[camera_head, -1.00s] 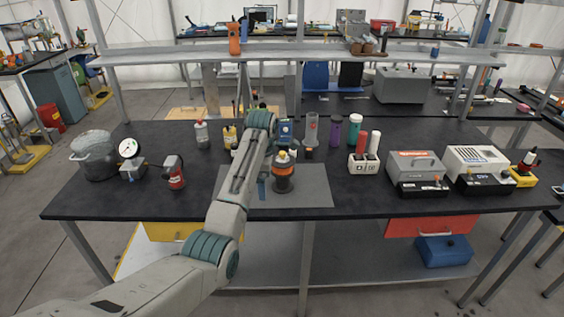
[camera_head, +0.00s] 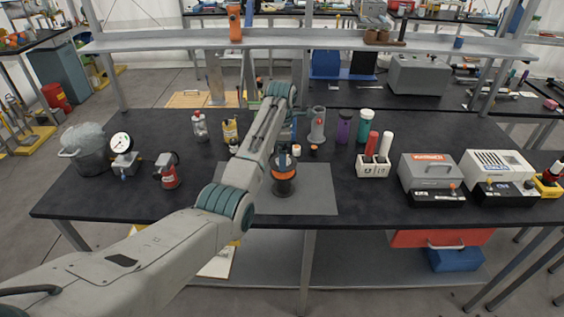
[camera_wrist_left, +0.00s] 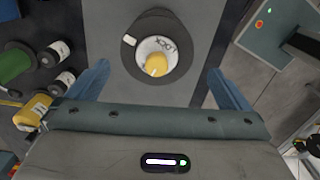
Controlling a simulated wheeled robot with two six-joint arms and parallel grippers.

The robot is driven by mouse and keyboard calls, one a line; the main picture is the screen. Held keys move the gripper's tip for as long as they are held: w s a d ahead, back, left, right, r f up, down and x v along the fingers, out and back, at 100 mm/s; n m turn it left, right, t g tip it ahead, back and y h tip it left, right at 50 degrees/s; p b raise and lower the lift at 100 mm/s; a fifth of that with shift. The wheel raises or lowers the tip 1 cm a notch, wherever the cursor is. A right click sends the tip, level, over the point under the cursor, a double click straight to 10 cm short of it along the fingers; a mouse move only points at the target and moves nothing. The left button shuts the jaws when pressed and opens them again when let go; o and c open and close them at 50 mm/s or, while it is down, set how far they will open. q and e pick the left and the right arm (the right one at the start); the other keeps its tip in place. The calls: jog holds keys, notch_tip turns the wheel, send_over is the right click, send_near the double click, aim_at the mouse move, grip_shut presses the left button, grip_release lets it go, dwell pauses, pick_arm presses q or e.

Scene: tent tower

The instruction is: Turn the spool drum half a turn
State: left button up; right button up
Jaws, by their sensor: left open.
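The spool drum (camera_head: 284,172) stands upright on a grey mat (camera_head: 315,195) on the black bench; it is dark with an orange band. In the left wrist view I see it from above: a dark round flange (camera_wrist_left: 140,68) with a small white mark, a pale lettered hub and a yellow knob (camera_wrist_left: 156,65). My left gripper (camera_wrist_left: 158,68) is open, its two blue fingers on either side of the drum in that view with gaps to both. Its height over the drum is hard to tell. In the head view my arm mostly hides this gripper. My right gripper is out of view.
Left on the bench stand a pot (camera_head: 85,152), a gauge (camera_head: 122,152) and a red device (camera_head: 168,172). Several bottles stand behind the mat. Right are a white holder (camera_head: 372,168) and grey boxes (camera_head: 430,172). A shelf (camera_head: 350,41) spans behind. The bench front right of the mat is clear.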

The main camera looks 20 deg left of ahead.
pick_arm(q)
jog(key=f, duration=0.2)
jog(key=f+p, duration=0.1)
jog(key=f, duration=0.3)
jog(key=shift+w, duration=0.3)
jog(key=shift+s+f, duration=0.2)
jog(key=shift+f, duration=0.15)
jog(key=shift+c, duration=0.2)
jog(key=shift+w, duration=0.1)
jog(key=c, duration=0.8)
jog(key=shift+c, duration=0.2)
jog(key=shift+m+p, duration=0.3)
jog(key=shift+p, duration=0.1)
